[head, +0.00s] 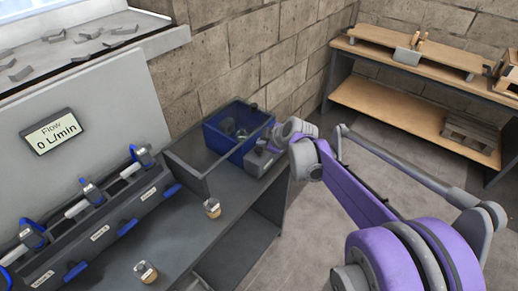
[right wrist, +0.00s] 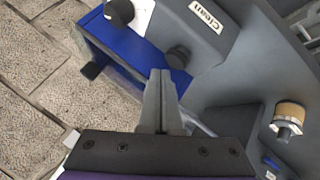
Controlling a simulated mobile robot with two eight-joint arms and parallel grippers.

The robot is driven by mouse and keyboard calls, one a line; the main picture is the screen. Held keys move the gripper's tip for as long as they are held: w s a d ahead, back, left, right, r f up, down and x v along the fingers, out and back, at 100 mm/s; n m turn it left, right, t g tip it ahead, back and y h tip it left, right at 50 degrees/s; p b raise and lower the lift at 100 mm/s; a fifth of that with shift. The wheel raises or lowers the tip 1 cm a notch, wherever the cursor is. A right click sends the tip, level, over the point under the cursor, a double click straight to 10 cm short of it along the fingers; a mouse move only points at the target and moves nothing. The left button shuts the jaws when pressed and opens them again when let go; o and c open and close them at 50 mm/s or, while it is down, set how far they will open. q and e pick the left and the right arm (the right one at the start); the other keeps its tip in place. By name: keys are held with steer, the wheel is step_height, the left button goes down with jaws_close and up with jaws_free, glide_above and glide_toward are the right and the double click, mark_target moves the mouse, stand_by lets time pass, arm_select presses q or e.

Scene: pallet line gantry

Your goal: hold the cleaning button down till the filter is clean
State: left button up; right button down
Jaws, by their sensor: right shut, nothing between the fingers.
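A small grey housing with a white label sits at the bench's right end, beside the blue crate, in the head view (head: 257,163). In the right wrist view its label reads "Clean" (right wrist: 207,15). A dark round knob (right wrist: 178,57) shows beside the label, just past my fingertips; I cannot tell whether it is the cleaning button or whether they touch. My right gripper (head: 265,146) is shut and empty over this spot; its fingers also show in the wrist view (right wrist: 159,74). My left gripper is out of view.
The blue crate (head: 216,141) holds dark objects. A display (head: 52,134) reads Flow 0 L/min. A rail with blue-handled fittings (head: 98,236) runs along the bench's left. A wooden-topped workbench (head: 390,63) stands at the back right, with open floor before it.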

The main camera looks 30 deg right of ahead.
mark_target(262, 151)
steer(key=shift+f, duration=0.1)
stand_by(0.3)
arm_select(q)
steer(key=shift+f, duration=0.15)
arm_select(e)
steer(key=shift+f, duration=0.35)
arm_select(q)
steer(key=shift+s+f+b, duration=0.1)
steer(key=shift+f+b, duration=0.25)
steer(key=shift+b, duration=0.15)
arm_select(e)
steer(key=shift+f, duration=0.55)
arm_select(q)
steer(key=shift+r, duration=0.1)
arm_select(e)
steer(key=shift+r, duration=0.1)
stand_by(4.1)
arm_select(q)
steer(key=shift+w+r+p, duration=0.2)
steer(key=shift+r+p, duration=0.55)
steer(key=shift+p, duration=0.05)
arm_select(e)
steer(key=shift+r, duration=0.85)
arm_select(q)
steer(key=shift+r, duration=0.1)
arm_select(e)
steer(key=shift+r, duration=0.15)
